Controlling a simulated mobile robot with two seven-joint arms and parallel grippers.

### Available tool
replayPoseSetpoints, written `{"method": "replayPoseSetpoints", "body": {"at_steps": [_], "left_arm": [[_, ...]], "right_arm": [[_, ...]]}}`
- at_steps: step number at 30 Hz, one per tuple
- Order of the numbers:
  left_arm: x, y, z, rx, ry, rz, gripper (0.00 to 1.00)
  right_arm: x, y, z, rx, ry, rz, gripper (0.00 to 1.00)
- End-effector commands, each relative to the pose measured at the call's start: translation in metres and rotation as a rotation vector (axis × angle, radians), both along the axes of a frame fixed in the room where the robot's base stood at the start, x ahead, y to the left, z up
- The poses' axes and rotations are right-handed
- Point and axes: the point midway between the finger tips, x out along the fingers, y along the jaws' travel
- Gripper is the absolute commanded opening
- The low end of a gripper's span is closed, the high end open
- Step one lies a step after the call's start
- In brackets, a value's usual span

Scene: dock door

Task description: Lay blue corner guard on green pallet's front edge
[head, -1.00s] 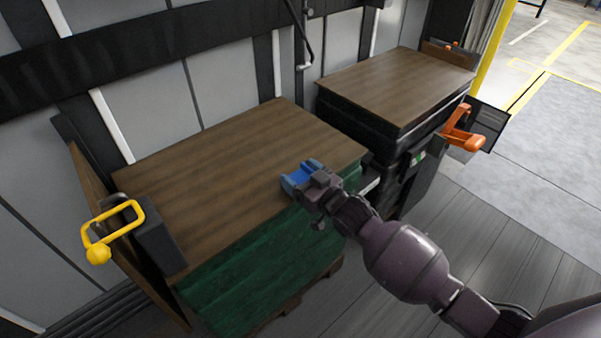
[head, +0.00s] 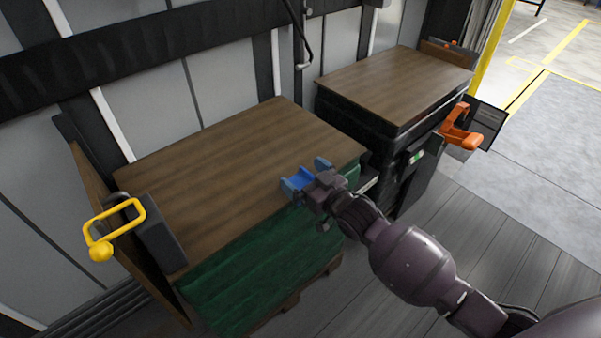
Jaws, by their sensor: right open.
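The green pallet load (head: 245,275) stands in front of me with a brown wooden top sheet (head: 220,175). The blue corner guard (head: 302,178) lies at the front edge of that top, toward its right end. My right gripper (head: 305,177) is open, with one finger on each side of the guard and small gaps between. The gripper body hides part of the guard's near side, so I cannot tell how it sits over the edge. My left gripper is not in view.
A yellow handle (head: 115,228) and a dark block (head: 160,233) are at the pallet's left end. A second, black-wrapped stack (head: 395,85) stands behind to the right, with an orange clamp-like part (head: 460,130) near it. Grey floor (head: 490,215) is clear at right.

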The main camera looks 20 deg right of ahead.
Motion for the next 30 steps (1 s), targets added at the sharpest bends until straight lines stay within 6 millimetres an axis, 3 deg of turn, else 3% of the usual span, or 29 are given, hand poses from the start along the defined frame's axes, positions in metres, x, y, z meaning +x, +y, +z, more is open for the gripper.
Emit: {"method": "replayPoseSetpoints", "body": {"at_steps": [15, 30], "left_arm": [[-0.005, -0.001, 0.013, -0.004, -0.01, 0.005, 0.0], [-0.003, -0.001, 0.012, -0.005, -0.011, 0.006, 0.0]], "right_arm": [[-0.08, -0.029, 0.002, 0.0, -0.003, 0.0, 1.0], [-0.102, -0.035, -0.005, -0.004, 0.016, -0.008, 1.0]]}}
